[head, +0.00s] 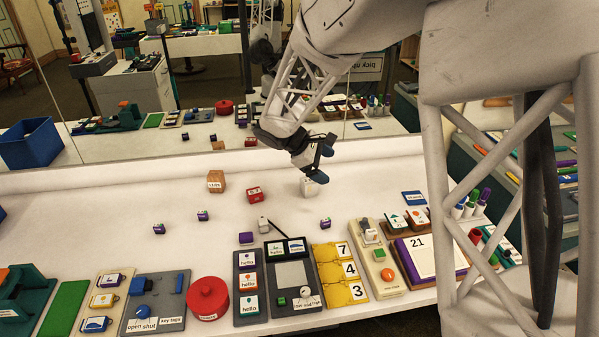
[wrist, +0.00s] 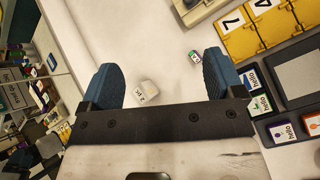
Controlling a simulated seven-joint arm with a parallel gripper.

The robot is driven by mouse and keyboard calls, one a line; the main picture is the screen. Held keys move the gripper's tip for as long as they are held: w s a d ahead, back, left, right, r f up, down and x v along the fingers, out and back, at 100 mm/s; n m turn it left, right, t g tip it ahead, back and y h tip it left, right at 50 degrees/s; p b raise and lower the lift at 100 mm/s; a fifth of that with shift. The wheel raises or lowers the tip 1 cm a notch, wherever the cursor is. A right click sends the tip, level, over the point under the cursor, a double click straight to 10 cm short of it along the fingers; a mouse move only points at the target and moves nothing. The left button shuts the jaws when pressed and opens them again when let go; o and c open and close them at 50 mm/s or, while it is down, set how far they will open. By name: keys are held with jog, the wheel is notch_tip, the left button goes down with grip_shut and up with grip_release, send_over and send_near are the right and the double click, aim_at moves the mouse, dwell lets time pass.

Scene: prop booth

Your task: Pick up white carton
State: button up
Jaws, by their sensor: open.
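The white carton (head: 309,188) stands on the white table just below my gripper (head: 322,165) in the head view. My gripper's blue fingers partly cover its top there. In the wrist view the white carton (wrist: 149,92) shows between the two spread fingers of my gripper (wrist: 160,75), nearer the left finger, with small dark print on one face. My gripper is open and empty, and I see no contact with the carton.
A red block (head: 254,194) and a tan block (head: 216,181) stand to the left. A small purple block (head: 325,223) lies in front of the carton. Boards and a red pot (head: 208,298) line the front edge. A mirror spans the back. Table around the carton is clear.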

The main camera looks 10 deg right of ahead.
jog(key=w+a+f+n+t+h, duration=0.1)
jog(key=w+a+f+n+h, duration=0.2)
jog(key=w+f, duration=0.55)
jog(key=n+t+h, duration=0.2)
jog(key=n, duration=0.3)
send_near(305, 181)
jog(key=x, duration=0.4)
jog(key=shift+d+r, duration=0.15)
jog(key=shift+d, duration=0.2)
jog(key=shift+x, duration=1.35)
jog(key=shift+f+x, duration=0.15)
jog(key=shift+x, duration=1.15)
jog(key=shift+f+x, duration=0.1)
jog(key=shift+x, duration=1.2)
jog(key=shift+a, duration=0.1)
